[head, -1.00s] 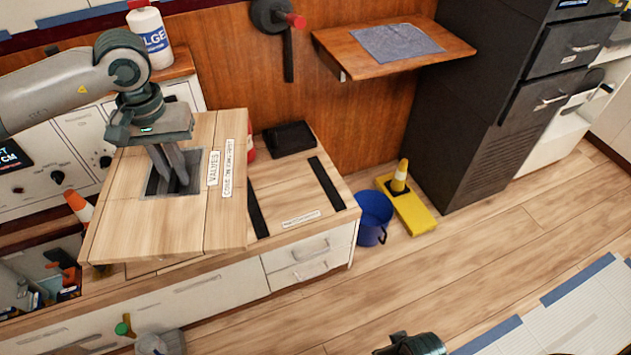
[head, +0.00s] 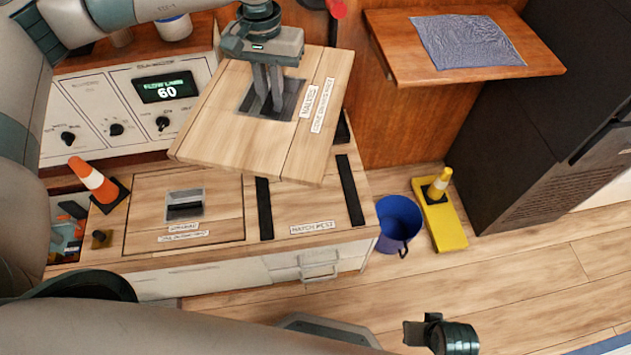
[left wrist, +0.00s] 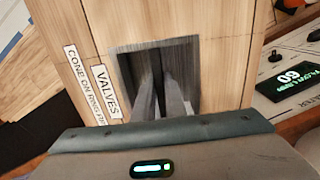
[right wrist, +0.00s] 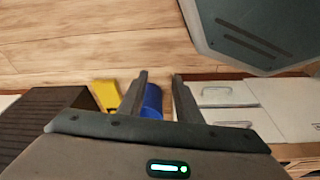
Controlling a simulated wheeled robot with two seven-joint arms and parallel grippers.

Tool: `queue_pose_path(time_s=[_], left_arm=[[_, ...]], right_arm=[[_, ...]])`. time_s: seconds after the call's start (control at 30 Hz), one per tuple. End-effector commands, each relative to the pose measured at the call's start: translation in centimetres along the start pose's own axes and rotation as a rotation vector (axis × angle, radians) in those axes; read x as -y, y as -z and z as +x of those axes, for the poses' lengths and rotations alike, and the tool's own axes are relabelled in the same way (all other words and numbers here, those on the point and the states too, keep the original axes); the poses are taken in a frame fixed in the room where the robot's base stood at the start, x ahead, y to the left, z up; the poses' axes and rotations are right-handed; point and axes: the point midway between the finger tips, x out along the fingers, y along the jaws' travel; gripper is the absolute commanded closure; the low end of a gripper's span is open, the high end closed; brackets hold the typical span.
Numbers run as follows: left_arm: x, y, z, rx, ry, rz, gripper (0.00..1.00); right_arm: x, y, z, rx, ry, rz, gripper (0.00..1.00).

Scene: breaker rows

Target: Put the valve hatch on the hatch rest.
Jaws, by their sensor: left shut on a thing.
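The valve hatch (head: 225,120) is a square wooden panel with a recessed grip and a VALVES label, held up in the air and tilted. My left gripper (head: 268,100) is shut on the hatch's recessed grip; the left wrist view also shows the fingers (left wrist: 165,100) inside the recess. The hatch rest (head: 312,205) is the counter area with two black strips and a HATCH REST label, bare where it shows. The raised hatch hides its back part. My right gripper (right wrist: 150,100) is open and empty, its fingers apart, away from the hatch.
A second hatch (head: 145,210) lies flat in the counter left of the rest. An orange cone (head: 92,180) stands at its left. A blue bucket (head: 399,222) and yellow block with a cone (head: 442,225) are on the floor. A wooden shelf (head: 395,58) juts out at right.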

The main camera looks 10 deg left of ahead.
Motion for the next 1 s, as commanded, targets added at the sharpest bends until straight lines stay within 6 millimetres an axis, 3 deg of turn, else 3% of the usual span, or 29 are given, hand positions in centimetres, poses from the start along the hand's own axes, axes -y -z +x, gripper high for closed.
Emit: queue_pose_path(time_s=[0.67, 1.0], left_arm=[[-0.1, 0.1, -0.1, -0.003, -0.002, -0.008, 1.00], [-0.9, 0.1, 1.4, -0.001, 0.000, -0.179, 1.00]], right_arm=[[0.1, -0.5, 0.1, 0.010, 0.002, 0.002, 0.69], [0.1, -0.3, 0.7, 0.003, 0.002, 0.001, 0.69]])
